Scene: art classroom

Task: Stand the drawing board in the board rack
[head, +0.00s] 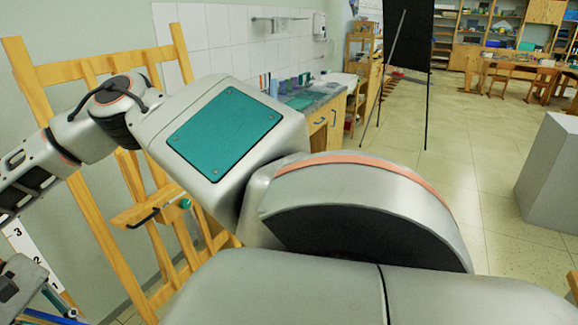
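I cannot make out a drawing board or a board rack for certain in the head view. A white strip with the numbers 3, 2 and 1 (32,255) shows at the lower left; I cannot tell what it belongs to. My other gripper is not in view either. My arm and body hide much of the near area.
A wooden easel (122,255) stands close behind my arm on the left. A counter with a sink (318,97) runs along the tiled wall. A black panel on a stand (408,35) and a grey plinth (550,175) stand farther right. Tiled floor between them is clear.

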